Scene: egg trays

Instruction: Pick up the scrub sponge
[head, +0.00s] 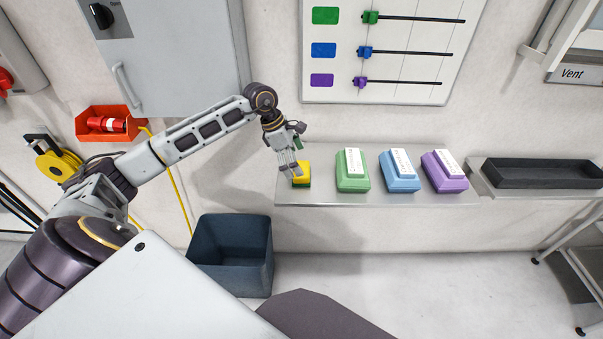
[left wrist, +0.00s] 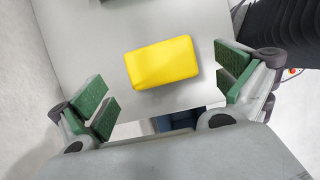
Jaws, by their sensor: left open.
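The scrub sponge (head: 302,174) is yellow with a green layer below and lies at the left end of a wall shelf. In the left wrist view its yellow top (left wrist: 162,63) shows between my open fingers. My left gripper (head: 291,172) is at the sponge, partly in front of its left side. In the left wrist view my left gripper (left wrist: 165,90) is open, with green pads on both sides and a gap between each pad and the sponge. The height of the fingertips over the shelf is hard to tell. My right gripper is not in view.
On the shelf (head: 325,198), right of the sponge, stand a green box (head: 352,181), a blue box (head: 400,182) and a purple box (head: 446,182). A black tray (head: 540,173) sits further right. A dark blue bin (head: 236,275) stands on the floor below left.

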